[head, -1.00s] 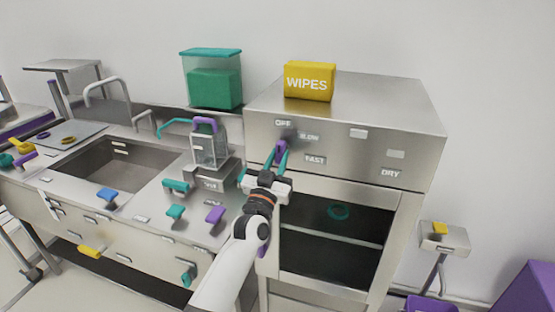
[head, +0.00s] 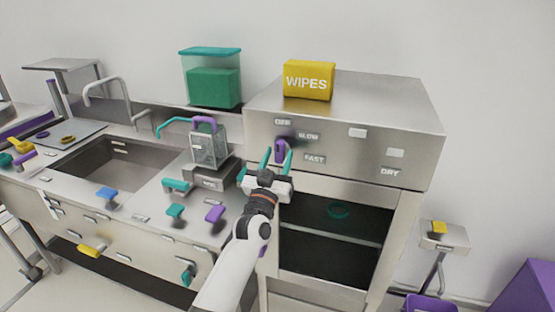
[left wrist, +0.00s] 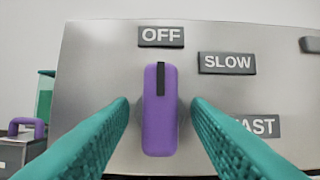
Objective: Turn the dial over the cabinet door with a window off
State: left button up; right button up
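The purple dial (head: 281,150) is on the front panel of the steel cabinet (head: 400,130), above the door with a window (head: 335,232). In the left wrist view the dial (left wrist: 160,110) stands upright, and its black mark points up at the OFF label (left wrist: 161,36). The SLOW label (left wrist: 227,63) and the partly hidden FAST label lie to its right. My left gripper (head: 274,158) has its teal fingers spread, one on each side of the dial, with gaps between them and the dial in the left wrist view (left wrist: 160,125). My right gripper is not in view.
A yellow WIPES box (head: 309,81) sits on top of the cabinet. A teal-lidded container (head: 211,80) and a purple-handled basket (head: 208,145) stand to the left, near the sink (head: 125,165). Several coloured handles line the counter front.

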pick_arm(q)
jog(key=shift+s, duration=0.1)
jog(key=shift+s+a+f, duration=0.15)
jog(key=shift+s+f, duration=0.15)
jog(key=b+v, duration=0.3)
jog(key=v, duration=0.8)
